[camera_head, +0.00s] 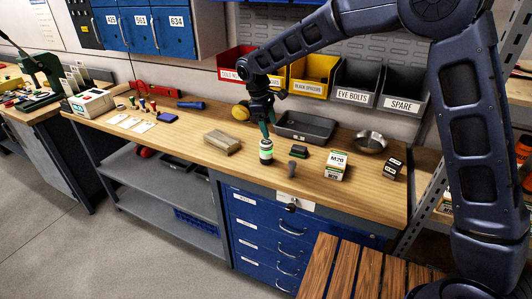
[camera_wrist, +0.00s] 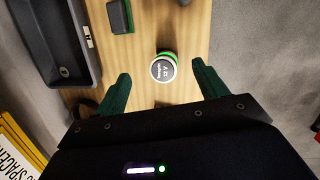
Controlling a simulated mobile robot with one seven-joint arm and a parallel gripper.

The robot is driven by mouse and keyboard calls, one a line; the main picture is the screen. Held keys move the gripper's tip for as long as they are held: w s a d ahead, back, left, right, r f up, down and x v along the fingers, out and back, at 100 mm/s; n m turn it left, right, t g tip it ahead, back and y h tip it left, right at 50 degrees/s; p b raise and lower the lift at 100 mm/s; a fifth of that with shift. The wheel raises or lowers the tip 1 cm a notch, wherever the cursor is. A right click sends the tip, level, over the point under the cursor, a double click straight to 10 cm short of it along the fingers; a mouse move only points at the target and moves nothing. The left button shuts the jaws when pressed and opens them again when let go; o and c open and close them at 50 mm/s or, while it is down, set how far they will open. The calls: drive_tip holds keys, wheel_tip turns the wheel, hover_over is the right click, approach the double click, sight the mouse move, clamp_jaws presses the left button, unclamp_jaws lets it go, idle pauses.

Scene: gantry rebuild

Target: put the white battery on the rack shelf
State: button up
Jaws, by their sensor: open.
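Near the battery are a wood block (camera_head: 222,141), a small dark green-black box (camera_head: 300,151), a short grey object (camera_head: 292,168) and an M20 box (camera_head: 337,166). A grey tray (camera_head: 305,126) and metal bowl (camera_head: 370,142) stand behind. Coloured bins line the wall. A slatted wooden surface (camera_head: 345,275) is in front.

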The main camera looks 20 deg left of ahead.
drive_tip(key=s+a+r+n+t+h, duration=0.35)
drive_tip(key=s+n+t, duration=0.45)
drive_tip(key=n+t, duration=0.65)
drive_tip(key=m+t, duration=0.1)
drive_tip(key=m, duration=0.1)
approach(269, 144)
drive_tip(key=shift+w+a+f, duration=0.25)
drive_tip(key=shift+w+f, duration=0.25)
drive_tip(key=shift+f, duration=0.05)
drive_tip(key=shift+w+a+f, duration=0.2)
drive_tip(key=shift+w+f, duration=0.3)
drive_tip(key=x, duration=1)
drive_tip(key=shift+w+f, duration=0.1)
drive_tip(key=shift+w, duration=0.25)
drive_tip(key=shift+c, duration=0.2)
drive_tip(key=shift+a, duration=0.1)
drive_tip(key=c, duration=1.4)
